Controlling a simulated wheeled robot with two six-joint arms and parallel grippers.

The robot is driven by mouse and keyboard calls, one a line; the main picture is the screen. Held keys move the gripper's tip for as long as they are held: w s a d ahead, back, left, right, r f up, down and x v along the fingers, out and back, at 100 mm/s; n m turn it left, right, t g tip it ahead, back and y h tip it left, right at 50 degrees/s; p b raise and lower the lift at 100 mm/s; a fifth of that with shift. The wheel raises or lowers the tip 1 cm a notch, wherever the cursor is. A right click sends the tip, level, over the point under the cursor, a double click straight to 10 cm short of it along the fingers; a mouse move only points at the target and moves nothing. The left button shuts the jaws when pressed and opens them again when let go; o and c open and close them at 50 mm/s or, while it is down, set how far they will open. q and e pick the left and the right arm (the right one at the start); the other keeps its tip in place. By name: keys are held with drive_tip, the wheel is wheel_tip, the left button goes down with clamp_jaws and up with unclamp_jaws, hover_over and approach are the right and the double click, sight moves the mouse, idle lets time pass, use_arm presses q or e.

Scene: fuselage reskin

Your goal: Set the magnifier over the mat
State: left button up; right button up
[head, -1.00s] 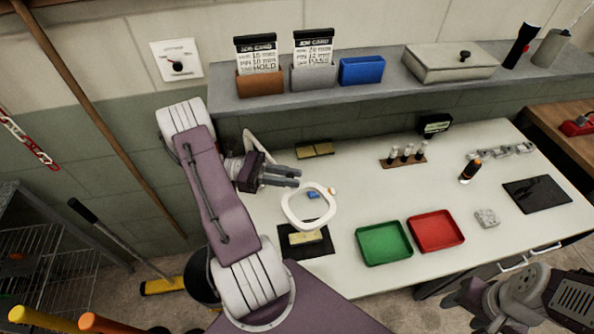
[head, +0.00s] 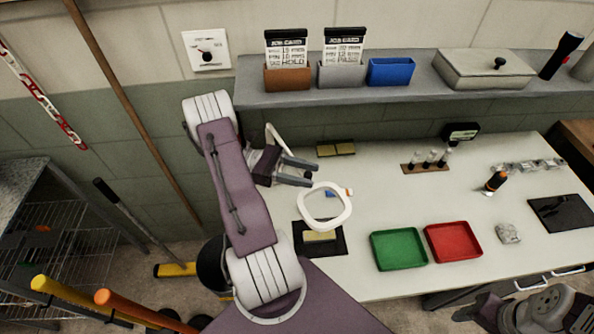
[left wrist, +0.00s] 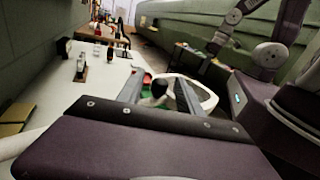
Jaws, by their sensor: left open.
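The magnifier is a white ring lens (head: 304,212) on a white arm; in the head view it hangs over the bench's left part. The ring also shows in the left wrist view (left wrist: 212,97). The black mat (head: 334,247) lies by the bench's front left edge with a yellowish block on it; the ring's lower edge overlaps the mat's far part in the picture. My left gripper (head: 311,172) is open just behind the ring. In the left wrist view a dark and white piece sits between its fingers (left wrist: 158,88); I cannot tell whether they touch it.
A green tray (head: 399,266) and a red tray (head: 453,257) stand right of the mat. A vial rack (head: 427,168) and a yellowish block (head: 336,148) are farther back. A shelf (head: 300,99) with card holders runs behind. The middle of the bench is clear.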

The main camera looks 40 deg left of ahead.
use_arm(q)
drive_tip(key=v, duration=0.8)
drive_tip(key=shift+s+a, duration=0.1)
drive_tip(key=shift+a, duration=0.05)
